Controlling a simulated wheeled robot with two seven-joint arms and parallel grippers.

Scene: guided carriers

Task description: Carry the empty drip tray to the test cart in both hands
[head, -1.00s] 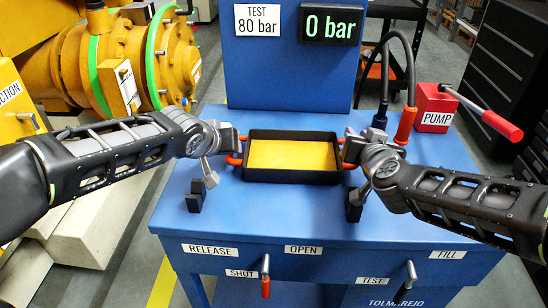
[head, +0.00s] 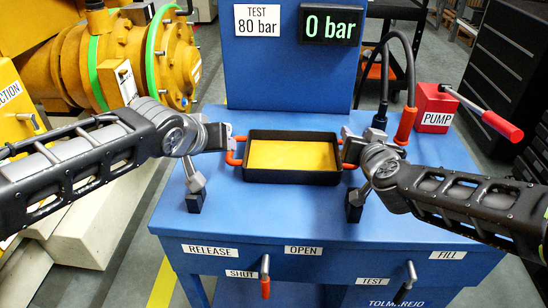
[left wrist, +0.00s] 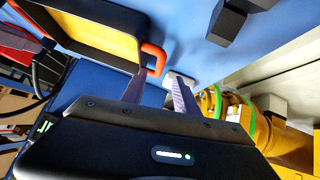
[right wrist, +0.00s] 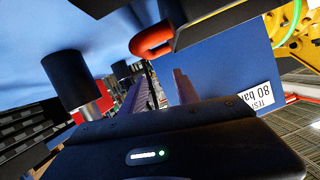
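The drip tray (head: 293,178) is black with a yellow inner floor and looks empty. It appears to sit level on the blue top of the test cart (head: 270,212). Its left orange handle (head: 231,158) is beside my left gripper (head: 231,141). In the left wrist view the fingers (left wrist: 158,88) are apart, with the handle (left wrist: 154,56) just beyond their tips. My right gripper (head: 346,142) is at the right handle, partly hiding it. In the right wrist view the fingers (right wrist: 164,82) are apart and the red handle (right wrist: 152,40) lies beyond the tips.
Two black blocks (head: 195,202) (head: 354,212) stand on the cart top in front of the tray. A red pump (head: 434,104) with a lever and a black hose (head: 410,75) are at the back right. A blue panel with a 0 bar display (head: 329,24) rises behind the tray.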

